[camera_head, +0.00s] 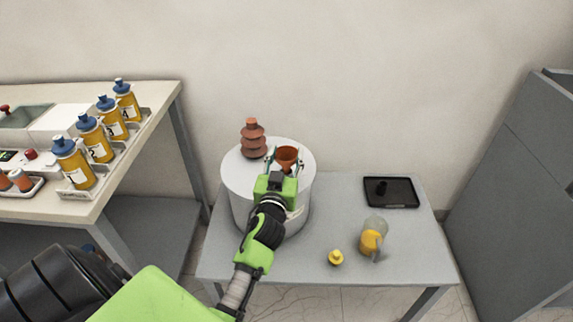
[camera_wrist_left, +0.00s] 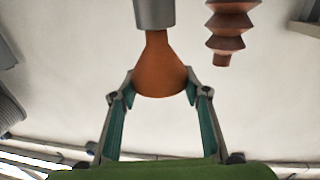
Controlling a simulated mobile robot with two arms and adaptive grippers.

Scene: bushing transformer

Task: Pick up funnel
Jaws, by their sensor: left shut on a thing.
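The funnel (camera_head: 287,155) is orange-brown, with its wide mouth up, over the top of a white cylinder (camera_head: 239,179) on the grey table. My left gripper (camera_head: 285,164) reaches over the cylinder and is shut on the funnel. In the left wrist view the funnel (camera_wrist_left: 158,68) sits between the two fingertips (camera_wrist_left: 160,88), which touch the sides of its wide end. Its narrow end meets a grey cylindrical piece (camera_wrist_left: 154,12); I cannot tell whether it is inside it. My right gripper is not in view.
A ribbed brown bushing (camera_head: 253,140) stands on the cylinder, just left of the funnel. A jug with yellow contents (camera_head: 372,238), a small yellow piece (camera_head: 335,257) and a black tray (camera_head: 391,192) are on the table (camera_head: 300,262). A bench with several yellow bottles is at left.

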